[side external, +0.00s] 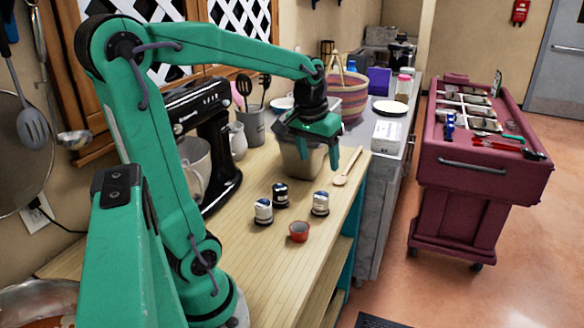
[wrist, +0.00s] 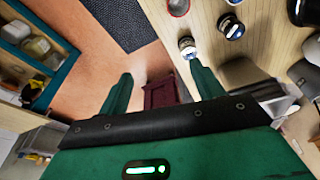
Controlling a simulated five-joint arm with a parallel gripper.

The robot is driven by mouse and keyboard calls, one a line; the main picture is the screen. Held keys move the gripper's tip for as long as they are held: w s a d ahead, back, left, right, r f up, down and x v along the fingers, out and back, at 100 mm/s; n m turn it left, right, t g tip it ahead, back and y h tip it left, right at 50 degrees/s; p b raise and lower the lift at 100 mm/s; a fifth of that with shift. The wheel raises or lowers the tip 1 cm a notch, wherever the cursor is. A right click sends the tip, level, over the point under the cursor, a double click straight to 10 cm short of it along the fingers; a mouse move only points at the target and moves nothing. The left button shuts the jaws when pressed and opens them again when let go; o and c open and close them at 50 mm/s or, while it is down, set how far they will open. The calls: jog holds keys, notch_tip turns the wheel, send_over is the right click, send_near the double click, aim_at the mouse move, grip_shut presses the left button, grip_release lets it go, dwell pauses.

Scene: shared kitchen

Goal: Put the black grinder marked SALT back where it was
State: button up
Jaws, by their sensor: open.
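Three small jar-like grinders with pale bodies and dark bands stand upright on the wooden counter: a left one (side external: 264,211), a back one (side external: 280,195) and a right one (side external: 320,204). Their labels are too small to read, so I cannot tell which is marked SALT. My gripper (side external: 318,166) is open and empty, above and behind the right grinder, over the counter's far part. In the wrist view my gripper (wrist: 160,72) has its fingers wide apart, and one grinder (wrist: 187,48) shows just beyond the right fingertip.
A small red cup (side external: 299,232) stands in front of the grinders. A grey bin (side external: 297,158) stands behind my gripper, and a wooden spoon (side external: 348,168) lies to its right. A black stand mixer (side external: 205,135) is at the left. The front counter is mostly clear.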

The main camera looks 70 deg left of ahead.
jog(key=s+d+m+t, duration=0.1)
jog(key=s+d+m, duration=0.2)
jog(key=d, duration=0.3)
jog(key=s+d+m+t+h, duration=0.1)
jog(key=s+d+m+t, duration=0.1)
jog(key=s+d, duration=0.3)
jog(key=shift+d+m, duration=0.5)
jog(key=shift+d, duration=0.75)
